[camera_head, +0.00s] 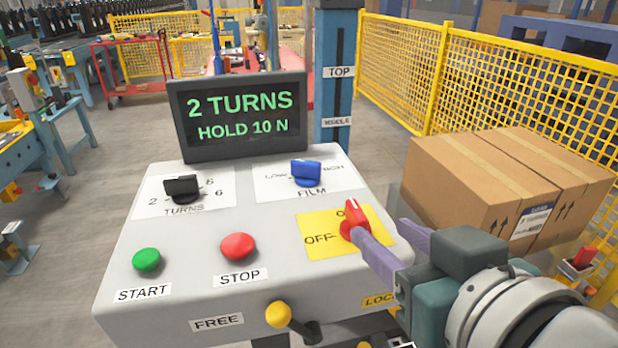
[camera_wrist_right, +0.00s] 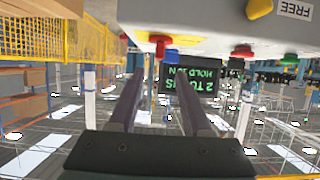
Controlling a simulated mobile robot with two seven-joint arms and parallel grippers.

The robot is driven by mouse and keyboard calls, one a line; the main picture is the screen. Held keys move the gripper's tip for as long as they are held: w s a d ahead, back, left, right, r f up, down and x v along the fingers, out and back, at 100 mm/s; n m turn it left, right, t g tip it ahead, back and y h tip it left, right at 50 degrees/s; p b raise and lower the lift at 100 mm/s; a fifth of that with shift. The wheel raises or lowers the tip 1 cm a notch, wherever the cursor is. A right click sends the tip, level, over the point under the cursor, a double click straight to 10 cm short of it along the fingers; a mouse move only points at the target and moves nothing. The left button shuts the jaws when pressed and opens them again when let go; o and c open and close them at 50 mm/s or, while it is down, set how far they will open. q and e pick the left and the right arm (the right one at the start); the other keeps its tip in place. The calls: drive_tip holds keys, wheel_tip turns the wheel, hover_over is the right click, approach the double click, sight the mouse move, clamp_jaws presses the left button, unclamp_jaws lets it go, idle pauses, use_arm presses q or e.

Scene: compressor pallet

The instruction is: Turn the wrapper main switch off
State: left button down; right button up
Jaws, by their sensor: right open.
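The wrapper main switch is a red rotary knob (camera_head: 354,222) on a yellow plate (camera_head: 319,246) at the right of the grey panel. Its handle points up toward the partly hidden ON label; OFF is printed to its left. In the right wrist view the red knob (camera_wrist_right: 160,42) shows beyond the fingertips. My right gripper (camera_head: 382,230) is open, coming in from the lower right. One finger overlaps the knob's lower edge in the head view, the other is to its right. I cannot tell if it touches. My left gripper is not in view.
The panel also carries a black TURNS knob (camera_head: 183,189), a blue FILM knob (camera_head: 307,173), a green START button (camera_head: 147,260), a red STOP button (camera_head: 238,247) and a yellow-tipped lever (camera_head: 278,315). A display (camera_head: 240,117) stands behind. Cardboard boxes (camera_head: 470,205) are at the right.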

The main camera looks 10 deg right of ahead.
sight(359, 213)
drive_tip(key=x, duration=0.9)
drive_tip(key=shift+b, duration=0.35)
clamp_jaws()
